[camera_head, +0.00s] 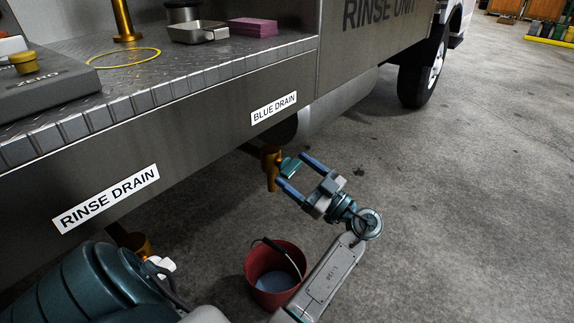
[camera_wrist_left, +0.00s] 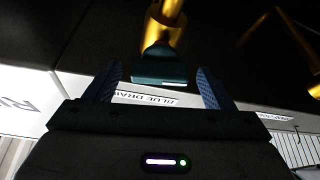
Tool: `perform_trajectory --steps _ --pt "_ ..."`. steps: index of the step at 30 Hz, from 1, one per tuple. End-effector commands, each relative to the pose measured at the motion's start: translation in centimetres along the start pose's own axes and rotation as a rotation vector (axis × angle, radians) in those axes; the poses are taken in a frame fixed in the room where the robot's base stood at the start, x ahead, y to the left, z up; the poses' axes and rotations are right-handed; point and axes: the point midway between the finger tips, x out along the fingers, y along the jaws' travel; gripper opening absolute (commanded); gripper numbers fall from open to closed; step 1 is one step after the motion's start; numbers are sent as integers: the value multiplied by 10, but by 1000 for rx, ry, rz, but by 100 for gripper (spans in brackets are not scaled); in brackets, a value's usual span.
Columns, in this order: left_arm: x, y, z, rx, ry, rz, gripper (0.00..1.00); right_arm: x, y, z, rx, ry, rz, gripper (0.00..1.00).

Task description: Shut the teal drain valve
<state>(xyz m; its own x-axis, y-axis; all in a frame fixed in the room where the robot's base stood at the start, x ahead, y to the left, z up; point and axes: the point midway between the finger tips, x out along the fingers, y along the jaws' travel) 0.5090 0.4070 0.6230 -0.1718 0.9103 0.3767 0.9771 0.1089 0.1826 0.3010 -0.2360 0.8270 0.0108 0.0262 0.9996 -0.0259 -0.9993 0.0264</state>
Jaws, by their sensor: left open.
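The teal drain valve handle (camera_head: 289,167) sits on a brass valve body (camera_head: 270,168) under the truck deck, below the "BLUE DRAIN" label (camera_head: 274,107). The brass spout points down. My left gripper (camera_head: 291,169) is open, its blue fingers pointing at the valve, one on each side of the teal handle. In the left wrist view the handle (camera_wrist_left: 160,70) lies crosswise between the open fingers, with a gap at each side. The brass stem (camera_wrist_left: 165,25) shows beyond it. My right gripper is not in view.
A red bucket (camera_head: 259,268) with liquid stands on the concrete below. The metal deck edge (camera_head: 155,98) is just above. Another brass drain fitting (camera_head: 136,243), under the "RINSE DRAIN" label (camera_head: 106,199), shows at lower left. The floor to the right is clear.

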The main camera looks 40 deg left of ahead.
Motion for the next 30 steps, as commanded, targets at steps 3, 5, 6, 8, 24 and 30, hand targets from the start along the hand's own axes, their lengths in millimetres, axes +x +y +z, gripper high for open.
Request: perform_trajectory --steps 3,5,6,8,24,30 --pt "18 0 0 0 3 0 76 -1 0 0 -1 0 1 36" --pt "25 0 0 -1 2 0 76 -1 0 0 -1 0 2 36" --pt "28 0 0 -1 2 0 76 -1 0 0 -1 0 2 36" --pt "32 0 0 0 1 0 76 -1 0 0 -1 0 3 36" --pt "35 0 0 2 -1 0 37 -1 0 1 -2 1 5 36" --pt "34 0 1 27 -1 11 32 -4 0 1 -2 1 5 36"
